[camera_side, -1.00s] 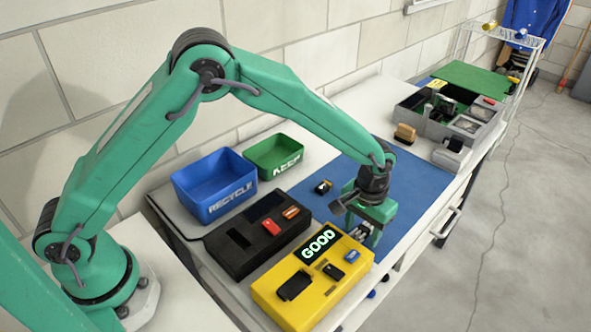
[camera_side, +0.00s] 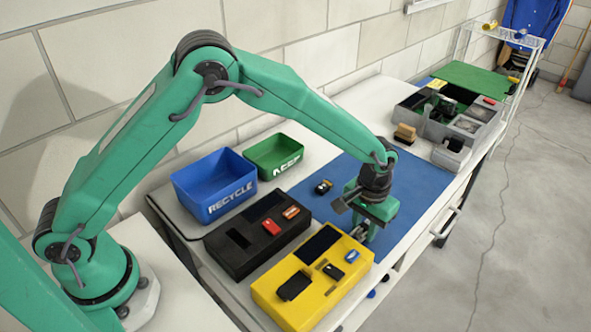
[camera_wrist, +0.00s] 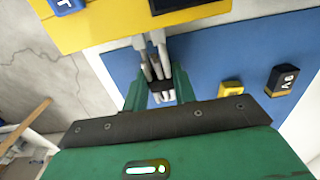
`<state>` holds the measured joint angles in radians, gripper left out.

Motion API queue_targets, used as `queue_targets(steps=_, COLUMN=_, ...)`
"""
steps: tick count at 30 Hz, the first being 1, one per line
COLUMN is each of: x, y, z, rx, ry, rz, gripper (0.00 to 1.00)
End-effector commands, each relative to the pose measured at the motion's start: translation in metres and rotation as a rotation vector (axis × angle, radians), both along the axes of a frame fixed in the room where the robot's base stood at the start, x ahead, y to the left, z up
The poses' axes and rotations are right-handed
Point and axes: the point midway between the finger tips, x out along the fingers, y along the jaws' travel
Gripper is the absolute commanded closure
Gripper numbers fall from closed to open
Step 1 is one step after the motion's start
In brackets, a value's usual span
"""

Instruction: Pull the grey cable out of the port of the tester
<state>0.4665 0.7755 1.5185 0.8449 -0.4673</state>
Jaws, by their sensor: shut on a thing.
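The yellow tester (camera_side: 318,290) lies at the front of the bench, its display (camera_side: 318,243) dark. Its edge also shows at the top of the wrist view (camera_wrist: 100,25). My gripper (camera_side: 362,231) is low over the blue mat, just beyond the tester's far edge. In the wrist view my gripper (camera_wrist: 161,90) is shut on the grey cable (camera_wrist: 157,68), around a dark part at its end. Grey lengths run from the fingers toward the tester's edge. I cannot tell whether the cable's tip is still inside the port.
A black box (camera_side: 250,250) stands left of the tester, with a blue RECYCLE bin (camera_side: 215,190) and a green bin (camera_side: 274,158) behind. A grey divided crate (camera_side: 480,143) stands farther off.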

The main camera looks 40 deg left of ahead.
Motion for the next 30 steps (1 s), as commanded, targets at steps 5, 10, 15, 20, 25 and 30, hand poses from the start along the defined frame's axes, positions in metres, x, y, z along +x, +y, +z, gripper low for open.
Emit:
queue_targets(steps=5, x=0.004, y=0.000, z=0.000, rx=0.000, ry=0.001, rz=0.000, gripper=0.96)
queue_targets(steps=10, x=0.007, y=0.000, z=0.000, rx=0.000, ry=0.001, rz=0.000, gripper=0.96)
queue_targets(steps=15, x=0.011, y=0.000, z=0.001, rx=0.000, ry=0.000, rz=0.000, gripper=0.96)
queue_targets(steps=20, x=0.014, y=0.000, z=0.001, rx=0.000, ry=0.000, rz=0.000, gripper=0.96)
queue_targets(steps=25, x=0.018, y=0.000, z=0.000, rx=0.001, ry=0.001, rz=0.000, gripper=0.96)
queue_targets(steps=30, x=0.021, y=0.000, z=0.000, rx=0.001, ry=0.002, rz=0.000, gripper=0.96)
